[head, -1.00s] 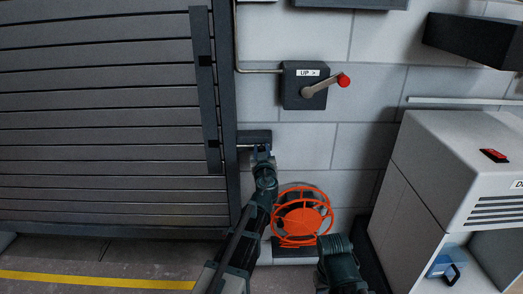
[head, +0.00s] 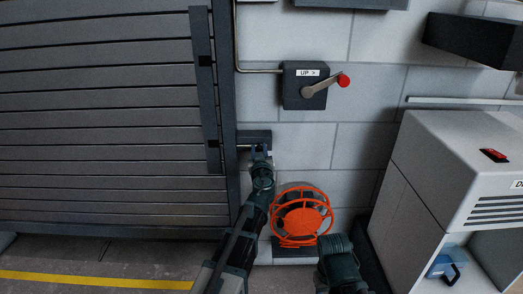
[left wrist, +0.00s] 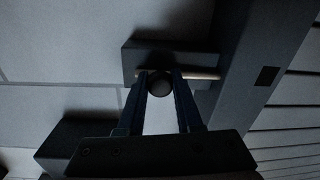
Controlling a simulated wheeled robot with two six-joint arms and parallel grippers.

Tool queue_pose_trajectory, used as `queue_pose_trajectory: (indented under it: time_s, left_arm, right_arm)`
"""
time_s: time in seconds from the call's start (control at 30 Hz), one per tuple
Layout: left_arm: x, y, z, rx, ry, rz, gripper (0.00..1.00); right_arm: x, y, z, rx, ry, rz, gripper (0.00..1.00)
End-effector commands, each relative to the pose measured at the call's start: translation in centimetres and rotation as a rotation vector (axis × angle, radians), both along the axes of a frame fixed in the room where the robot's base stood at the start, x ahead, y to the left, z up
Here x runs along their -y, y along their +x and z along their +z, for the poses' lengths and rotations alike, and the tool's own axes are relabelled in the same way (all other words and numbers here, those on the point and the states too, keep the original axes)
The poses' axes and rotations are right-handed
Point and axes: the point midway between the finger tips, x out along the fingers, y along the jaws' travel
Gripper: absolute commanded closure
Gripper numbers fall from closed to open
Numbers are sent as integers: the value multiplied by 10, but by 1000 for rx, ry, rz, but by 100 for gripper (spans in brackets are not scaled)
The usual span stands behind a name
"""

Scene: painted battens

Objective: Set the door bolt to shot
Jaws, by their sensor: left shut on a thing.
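The door bolt has a dark housing (head: 254,136) on the wall beside the shutter's right frame post. Its pale rod (head: 244,147) shows between my left gripper and the post. In the left wrist view the rod (left wrist: 204,76) lies level across the housing (left wrist: 150,53), its right end by the post. My left gripper (head: 260,152) is shut on the bolt's round dark knob (left wrist: 160,86), which sits between the fingertips. In the head view the fingers hide the knob.
The slatted shutter (head: 100,120) fills the left, with a dark upright strip (head: 204,90) on it. A lever box (head: 291,92) marked UP is above the bolt. An orange reel (head: 300,215) is below right. A white cabinet (head: 445,150) stands at the right.

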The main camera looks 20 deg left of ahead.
Motion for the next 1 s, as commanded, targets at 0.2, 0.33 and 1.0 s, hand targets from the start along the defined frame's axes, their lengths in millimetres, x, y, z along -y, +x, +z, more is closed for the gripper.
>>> queue_pose_trajectory:
  time_s: [0.2, 0.33, 1.0]
  left_arm:
    - [-34, -11, 0, 0, 0, 5, 100]
    - [-35, -10, 0, 0, 0, 5, 100]
    - [-34, -12, 0, 0, 0, 3, 36]
  right_arm:
    - [0, 0, 0, 0, 0, 0, 50]
    - [0, 0, 0, 0, 0, 0, 50]
    - [0, 0, 0, 0, 0, 0, 50]
